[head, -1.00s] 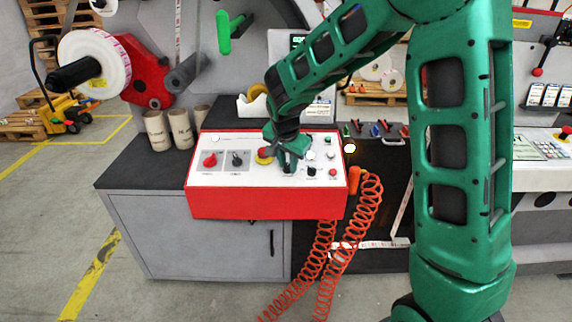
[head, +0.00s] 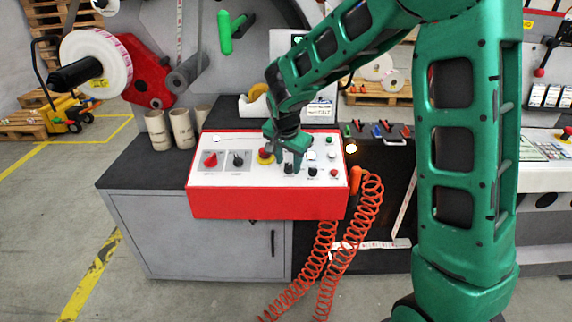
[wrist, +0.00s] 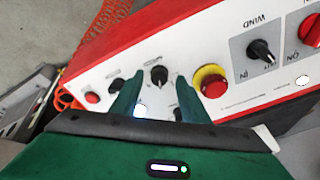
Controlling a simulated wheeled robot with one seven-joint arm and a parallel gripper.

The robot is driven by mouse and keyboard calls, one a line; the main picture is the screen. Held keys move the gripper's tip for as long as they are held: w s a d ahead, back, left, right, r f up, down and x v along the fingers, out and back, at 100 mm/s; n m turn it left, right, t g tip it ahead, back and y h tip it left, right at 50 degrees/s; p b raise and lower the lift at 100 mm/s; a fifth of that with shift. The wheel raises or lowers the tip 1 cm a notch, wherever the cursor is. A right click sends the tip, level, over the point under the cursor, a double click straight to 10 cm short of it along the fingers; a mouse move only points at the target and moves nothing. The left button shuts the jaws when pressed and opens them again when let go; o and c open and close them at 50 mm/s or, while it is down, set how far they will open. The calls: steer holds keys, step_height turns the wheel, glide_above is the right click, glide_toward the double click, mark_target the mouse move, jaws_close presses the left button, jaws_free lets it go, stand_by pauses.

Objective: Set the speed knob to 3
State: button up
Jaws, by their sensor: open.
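The control panel (head: 230,177) is a red box with a white sloped face. A small black knob (wrist: 158,75) shows in the wrist view between and just beyond my fingertips; it also shows below my gripper in the head view (head: 289,169). Its label is unreadable, so I cannot confirm it is the speed knob. A second black knob (wrist: 115,86) sits beside it, outside my fingers. My gripper (wrist: 159,80) is open, with one finger on each side of the first knob. I cannot tell whether they touch it. In the head view my gripper (head: 291,160) is over the panel.
A red emergency button with a yellow collar (wrist: 210,81) is close beside one finger. A black wind selector (wrist: 262,50) and a red rotary switch (head: 210,160) are farther along. A red push button (wrist: 92,97) is on the other side. Orange coiled hoses (head: 322,260) hang in front.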

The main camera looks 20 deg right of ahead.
steer(key=v, duration=0.9)
steer(key=shift+a+r, duration=0.15)
steer(key=shift+r, duration=0.15)
steer(key=s+d+n+g, duration=0.2)
steer(key=s+d, duration=1.3)
steer(key=s, duration=0.1)
steer(key=s+d+f+n+g+y, duration=0.1)
steer(key=s, duration=0.9)
steer(key=s+d+f+n+g+y, duration=0.1)
steer(key=s+d, duration=0.1)
steer(key=s, duration=0.8)
steer(key=shift+s+d+f, duration=0.15)
steer(key=shift+d, duration=0.2)
